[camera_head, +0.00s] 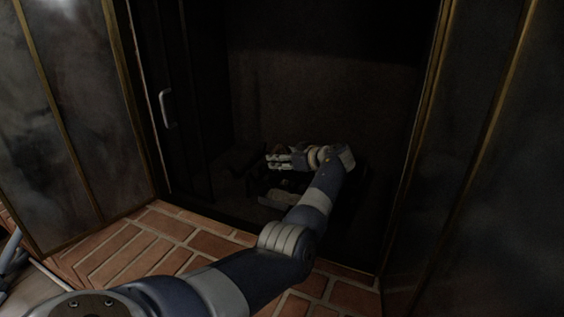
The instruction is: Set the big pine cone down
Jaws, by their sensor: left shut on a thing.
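My left gripper (280,160) is inside the dark firebox, at the end of my arm that reaches in from the lower left. Its pale fingers point to the left and are shut on a dark thing, which I take to be the big pine cone. The fingers and the shadow hide most of it, so its outline is not clear. I cannot tell whether it touches what is below. My right gripper is not in view.
The firebox (320,105) is very dark inside. A pale piece, perhaps a log (277,200), lies below the gripper among dark shapes. A glass door with a metal handle (167,109) stands at the left. The brick hearth (150,240) is clear in front.

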